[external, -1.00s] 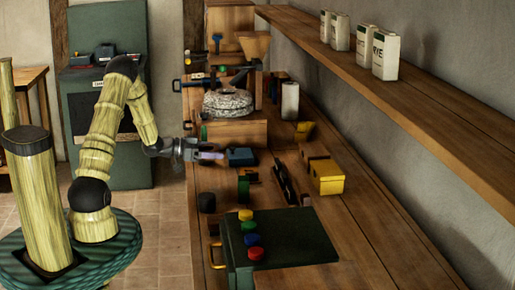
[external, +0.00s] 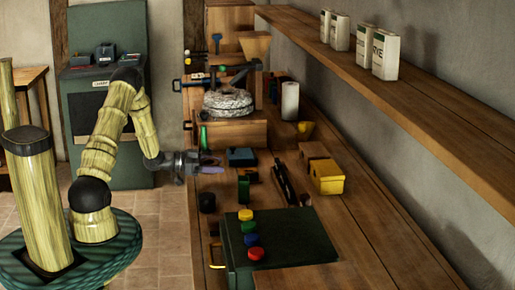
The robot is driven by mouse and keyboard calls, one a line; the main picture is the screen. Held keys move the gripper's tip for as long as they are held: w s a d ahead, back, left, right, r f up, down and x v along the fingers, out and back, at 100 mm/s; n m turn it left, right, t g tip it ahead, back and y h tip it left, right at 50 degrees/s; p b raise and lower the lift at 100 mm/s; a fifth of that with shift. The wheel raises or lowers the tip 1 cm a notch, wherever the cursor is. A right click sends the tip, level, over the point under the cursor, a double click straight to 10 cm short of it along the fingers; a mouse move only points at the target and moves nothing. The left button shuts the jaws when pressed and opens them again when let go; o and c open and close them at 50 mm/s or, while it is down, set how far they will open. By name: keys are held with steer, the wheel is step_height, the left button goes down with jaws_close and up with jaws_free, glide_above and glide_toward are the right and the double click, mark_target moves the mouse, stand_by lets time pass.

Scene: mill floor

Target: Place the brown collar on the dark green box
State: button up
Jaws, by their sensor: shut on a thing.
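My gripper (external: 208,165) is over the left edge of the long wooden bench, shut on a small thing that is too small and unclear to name. A pale purplish patch shows at the fingertips. I cannot make out the brown collar for certain. A large dark green box (external: 305,238) with several coloured knobs stands at the near end of the bench, below and right of my gripper. A smaller dark blue-green box (external: 241,156) lies just right of the fingertips. A narrow dark green piece (external: 244,188) stands nearer. I cannot tell which is the named box.
A yellow box (external: 327,178) and a dark long tool (external: 283,182) lie to the right. A black round thing (external: 207,202) sits at the bench's left edge. A millstone (external: 228,103) stands behind. A shelf with canisters (external: 385,54) overhangs the right side.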

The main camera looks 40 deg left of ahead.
mark_target(215, 183)
steer(key=shift+f, duration=2.3)
steer(key=shift+f, duration=0.25)
steer(key=o, duration=1.1)
steer(key=b+v, duration=0.2)
steer(key=v, duration=1.5)
steer(key=shift+s+a+r, duration=0.1)
steer(key=shift+a, duration=0.1)
